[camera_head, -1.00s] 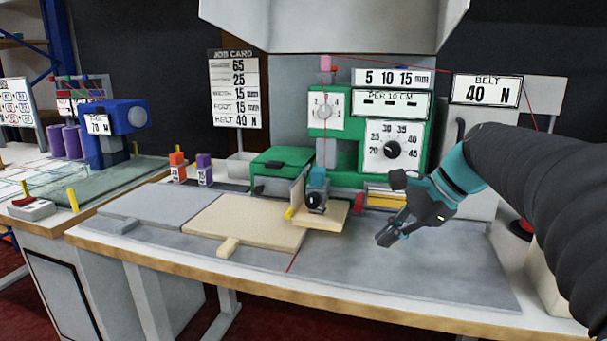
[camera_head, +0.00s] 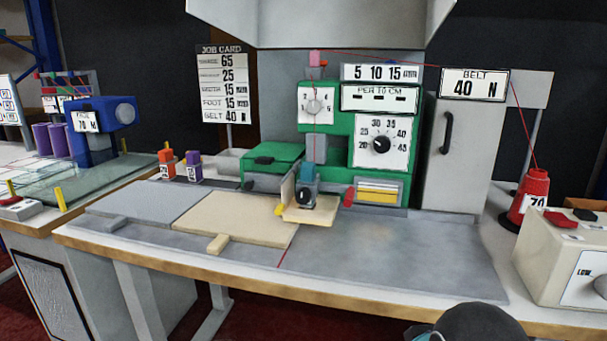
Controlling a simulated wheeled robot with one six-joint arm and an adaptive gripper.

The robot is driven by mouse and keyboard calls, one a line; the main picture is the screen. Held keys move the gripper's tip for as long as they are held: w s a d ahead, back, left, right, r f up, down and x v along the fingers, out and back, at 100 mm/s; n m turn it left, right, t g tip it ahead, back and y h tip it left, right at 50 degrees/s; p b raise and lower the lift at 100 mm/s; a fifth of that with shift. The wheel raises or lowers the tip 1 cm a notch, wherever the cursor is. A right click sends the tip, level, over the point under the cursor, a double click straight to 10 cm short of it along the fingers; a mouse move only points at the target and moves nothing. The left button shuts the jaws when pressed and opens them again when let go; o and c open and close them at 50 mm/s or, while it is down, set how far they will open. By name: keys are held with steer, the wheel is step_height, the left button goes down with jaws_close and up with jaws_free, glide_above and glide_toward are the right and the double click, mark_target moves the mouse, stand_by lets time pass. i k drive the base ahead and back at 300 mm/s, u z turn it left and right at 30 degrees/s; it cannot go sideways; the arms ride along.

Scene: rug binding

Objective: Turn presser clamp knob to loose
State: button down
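A dark round knob (camera_head: 304,197) sits on the front of a small teal block (camera_head: 307,174) at the presser of the green machine (camera_head: 334,137). It appears to be the presser clamp knob; its setting is too small to read. A tan plate (camera_head: 310,214) lies under it. My gripper is not visible. Only a dark rounded part of my arm with a teal edge shows at the bottom edge, right of centre, well apart from the knob.
A red lever end (camera_head: 348,197) stands right of the presser. A beige panel (camera_head: 240,225) lies on the table at left. The grey table area (camera_head: 400,260) is clear. A red thread cone (camera_head: 532,192) and a cream box (camera_head: 560,262) stand at right.

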mark_target(304, 195)
steer(key=z, duration=1.85)
steer(key=k, duration=0.5)
steer(key=u, duration=1.35)
